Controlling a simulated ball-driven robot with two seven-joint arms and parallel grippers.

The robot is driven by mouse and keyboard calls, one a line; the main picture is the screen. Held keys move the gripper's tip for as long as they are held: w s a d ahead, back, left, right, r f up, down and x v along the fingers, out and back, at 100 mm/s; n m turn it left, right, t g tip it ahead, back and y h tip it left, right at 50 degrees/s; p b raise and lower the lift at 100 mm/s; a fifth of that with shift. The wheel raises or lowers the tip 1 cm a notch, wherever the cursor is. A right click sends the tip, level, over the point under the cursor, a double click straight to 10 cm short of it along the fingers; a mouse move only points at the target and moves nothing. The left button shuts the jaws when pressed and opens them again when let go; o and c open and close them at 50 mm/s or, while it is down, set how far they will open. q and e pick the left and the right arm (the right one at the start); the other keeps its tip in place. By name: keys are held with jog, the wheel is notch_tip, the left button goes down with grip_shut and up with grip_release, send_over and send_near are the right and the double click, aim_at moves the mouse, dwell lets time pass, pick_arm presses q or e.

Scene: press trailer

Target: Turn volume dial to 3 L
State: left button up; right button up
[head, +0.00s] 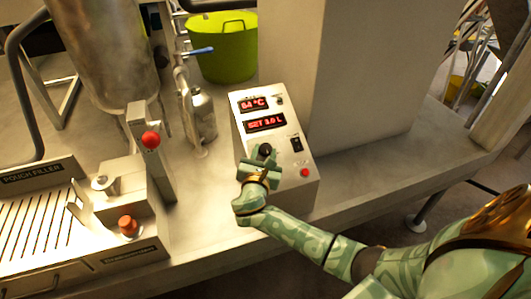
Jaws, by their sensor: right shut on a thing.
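The grey control box (248,92) stands on the bench in the middle of the head view. Its upper red display (254,104) shows a temperature in °C. Its lower red display (265,122) appears to read SET 3.0 L, though the digits are small. The black volume dial (265,151) is on the lower left of the panel. My right gripper (262,165) is shut on the dial, and its fingers cover part of it. My left gripper is out of view.
A black rocker switch (296,144) and a red button (305,173) sit right of the dial. Left are a pouch filler (30,177), a red-knobbed lever (151,140) and a metal canister (203,113). A green bucket (225,55) stands behind.

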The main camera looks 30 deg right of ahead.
jog(key=shift+m, duration=0.3)
jog(key=o, duration=1)
jog(key=p+v, duration=0.2)
jog(key=v, duration=1.4)
jog(key=shift+a, duration=0.35)
jog(key=shift+w, duration=0.15)
